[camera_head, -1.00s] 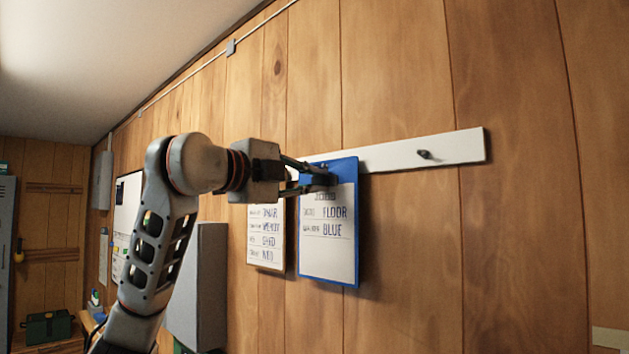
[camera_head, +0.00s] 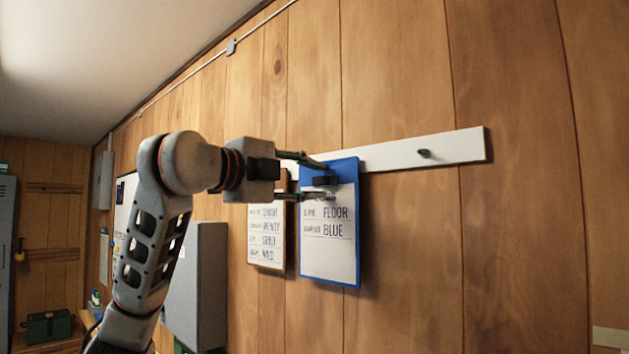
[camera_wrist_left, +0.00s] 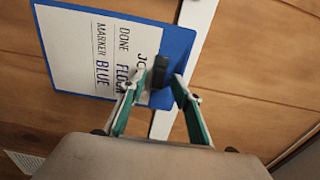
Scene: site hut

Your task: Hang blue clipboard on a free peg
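The blue clipboard (camera_head: 343,175), with a white sheet reading FLOOR and BLUE, hangs upright against the white peg rail (camera_head: 455,148). The peg behind its top is hidden. My left gripper (camera_head: 327,182) is open, its fingers above and below the clipboard's dark clip. In the left wrist view the clipboard (camera_wrist_left: 178,43) lies beyond the parted fingers (camera_wrist_left: 160,82), with the dark clip between them. A bare dark peg (camera_head: 424,153) sticks out of the rail to the right. My right gripper is not in view.
Another clipboard with a written sheet (camera_head: 266,245) hangs just left of the blue one, partly behind my gripper. A grey wall box (camera_head: 198,285) stands out from the wall behind my arm.

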